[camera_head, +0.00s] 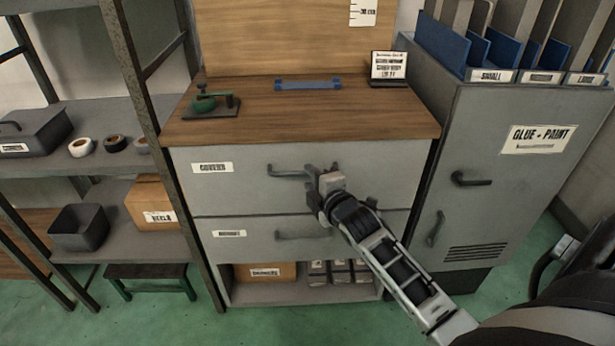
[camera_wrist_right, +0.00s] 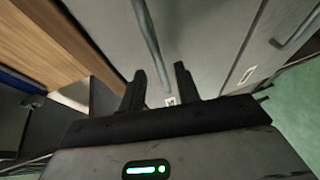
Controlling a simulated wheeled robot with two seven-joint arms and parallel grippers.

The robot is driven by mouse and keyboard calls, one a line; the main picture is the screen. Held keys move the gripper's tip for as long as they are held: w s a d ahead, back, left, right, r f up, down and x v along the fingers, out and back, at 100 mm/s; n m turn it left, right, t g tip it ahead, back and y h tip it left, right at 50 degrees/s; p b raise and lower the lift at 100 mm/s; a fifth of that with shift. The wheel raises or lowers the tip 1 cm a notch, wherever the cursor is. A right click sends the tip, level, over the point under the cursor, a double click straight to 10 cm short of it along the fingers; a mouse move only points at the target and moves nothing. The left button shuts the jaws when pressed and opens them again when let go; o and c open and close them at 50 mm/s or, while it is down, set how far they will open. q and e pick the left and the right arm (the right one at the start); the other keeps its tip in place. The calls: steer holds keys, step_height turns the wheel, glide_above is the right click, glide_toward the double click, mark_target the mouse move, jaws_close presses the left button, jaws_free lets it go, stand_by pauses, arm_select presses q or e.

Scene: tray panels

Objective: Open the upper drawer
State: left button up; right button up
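The upper drawer (camera_head: 240,190) is the upper grey front of the cabinet under the wooden top, and it looks shut. Its dark bar handle (camera_head: 287,174) runs sideways; my gripper hides its right end in the head view. My right gripper (camera_head: 322,174) is at that right end, in front of the drawer. In the right wrist view the two black fingers (camera_wrist_right: 160,82) stand apart, and the handle (camera_wrist_right: 149,35) runs down toward the gap between them. I cannot tell whether they touch it. My left gripper is in neither view.
A lower drawer with its own handle (camera_head: 300,235) is just below. A green tool (camera_head: 208,103), a blue bar (camera_head: 307,84) and a small sign (camera_head: 388,66) are on the wooden top. A grey locker (camera_head: 480,220) stands right, a shelf rack (camera_head: 110,180) left.

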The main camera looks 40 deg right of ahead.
steer(key=shift+x, duration=1.35)
jaws_close()
